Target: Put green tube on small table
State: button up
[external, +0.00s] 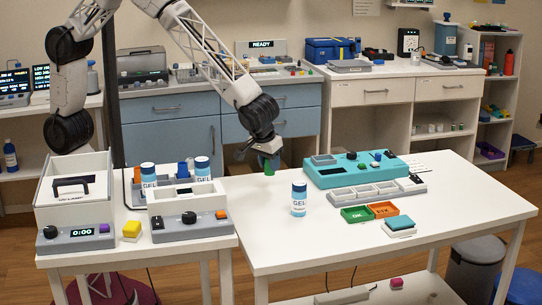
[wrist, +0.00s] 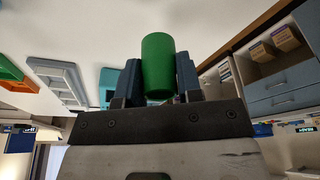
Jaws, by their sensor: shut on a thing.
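The green tube (wrist: 158,62) is held upright in the wrist view between the two blue-grey fingers of my gripper (wrist: 159,82). In the external view my gripper (external: 262,160) hangs over the back left part of the large white table (external: 350,245), and only a small part of the tube (external: 269,169) shows below it. The tube appears to be above the tabletop; the exact gap is hard to tell. The smaller white table (external: 135,252) stands to the left, crowded with equipment.
Green and orange trays (external: 383,209) lie farther right. The smaller table bears a white bin (external: 60,212), GEL bottles (external: 149,176) and a yellow block (external: 131,229).

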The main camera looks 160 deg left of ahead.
jog(key=w+d+r+m+t, duration=0.1)
jog(key=w+d+r+m, duration=0.1)
jog(key=w+d, duration=0.5)
jog(key=w+d+r+m+t, duration=0.1)
jog(key=w+d+r+m, duration=0.2)
jog(key=w, duration=1.5)
jog(key=w+d+r+m+t, duration=0.1)
jog(key=w+d+r+m, duration=0.2)
jog(key=w+d+m, duration=0.3)
jog(key=shift+w+d+r, duration=0.15)
jog(key=shift+w+d, duration=1.25)
jog(key=shift+w, duration=0.3)
jog(key=shift+w+d+r, duration=0.1)
jog(key=shift+w+d, duration=1.3)
jog(key=shift+w, duration=0.25)
jog(key=w+d+f+m+h, duration=0.1)
jog(key=w+d+f+m, duration=0.2)
jog(key=w+d, duration=0.5)
jog(key=w+d+f+m+t, duration=0.1)
jog(key=w+d+f+m, duration=0.2)
jog(key=d, duration=1.8)
jog(key=w+d+f+m+t+h, duration=0.1)
jog(key=w+d+f+m, duration=0.2)
jog(key=w+d+m, duration=0.4)
jog(key=w+d, duration=0.6)
jog(key=d, duration=0.2)
jog(key=shift+w+d+f+m+h, duration=0.2)
jog(key=shift+d+m+h, duration=0.1)
